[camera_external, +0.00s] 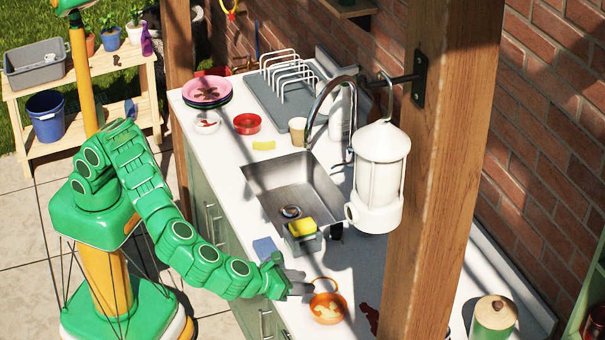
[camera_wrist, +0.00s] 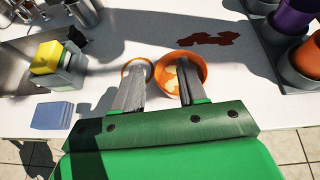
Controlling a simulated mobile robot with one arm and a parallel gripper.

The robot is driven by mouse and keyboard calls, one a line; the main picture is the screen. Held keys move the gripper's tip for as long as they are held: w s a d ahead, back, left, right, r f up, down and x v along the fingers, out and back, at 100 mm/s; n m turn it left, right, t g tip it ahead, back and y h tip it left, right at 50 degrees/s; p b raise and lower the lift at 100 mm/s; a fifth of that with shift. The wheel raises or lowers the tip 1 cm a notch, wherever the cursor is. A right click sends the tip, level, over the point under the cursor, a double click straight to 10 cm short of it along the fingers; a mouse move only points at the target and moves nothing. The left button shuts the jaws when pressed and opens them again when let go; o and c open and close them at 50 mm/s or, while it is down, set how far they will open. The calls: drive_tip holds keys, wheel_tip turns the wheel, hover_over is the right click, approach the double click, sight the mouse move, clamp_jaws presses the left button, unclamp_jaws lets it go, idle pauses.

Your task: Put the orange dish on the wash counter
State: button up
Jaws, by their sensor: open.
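The orange dish (camera_external: 328,309) is a round bowl with a loop handle and yellowish patches inside. It sits on the white wash counter (camera_external: 350,262), near the front edge and right of the sink. My gripper (camera_external: 304,287) is open and low at the dish's handle side. In the wrist view the dish (camera_wrist: 201,72) is upright, its loop at left. There my gripper (camera_wrist: 160,70) has its left finger over the loop and its right finger over the bowl, with the near rim between them. Whether the fingers touch it I cannot tell.
A sink (camera_external: 272,192) with a yellow sponge (camera_external: 301,227) in a holder lies left of the dish. A blue cloth (camera_external: 264,247) lies near the front edge. A dark red stain (camera_wrist: 208,40) is behind the dish.

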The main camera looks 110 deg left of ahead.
drive_tip(key=s+a+r+n+g, duration=0.1)
drive_tip(key=s+a+r+n, duration=0.2)
drive_tip(key=a, duration=0.3)
drive_tip(key=s+a+r+n+g+y, duration=0.1)
drive_tip(key=s+a+r+n+g, duration=0.15)
drive_tip(key=a, duration=0.35)
drive_tip(key=s+a+r+n+g, duration=0.1)
drive_tip(key=s+a+r+n, duration=0.1)
drive_tip(key=s+a+r, duration=0.3)
drive_tip(key=s+a+r+n+g+h, duration=0.25)
drive_tip(key=s+a+n, duration=0.45)
drive_tip(key=s+a, duration=0.65)
drive_tip(key=s+f+n+g+h, duration=0.25)
drive_tip(key=s+n, duration=0.45)
drive_tip(key=s, duration=1.4)
drive_tip(key=s+d+f+n+h, duration=0.1)
drive_tip(key=s+d, duration=0.1)
drive_tip(key=s, duration=0.4)
drive_tip(key=s+d+f+n+h, duration=0.1)
drive_tip(key=s+d+n+h, duration=0.1)
drive_tip(key=s, duration=0.4)
drive_tip(key=s+d+f+n+g+h, duration=0.1)
drive_tip(key=s+d+h, duration=0.1)
drive_tip(key=s+d, duration=0.2)
drive_tip(key=s, duration=0.3)
drive_tip(key=shift+d+f+n, duration=0.15)
drive_tip(key=shift+f+n, duration=0.15)
drive_tip(key=shift+n, duration=0.05)
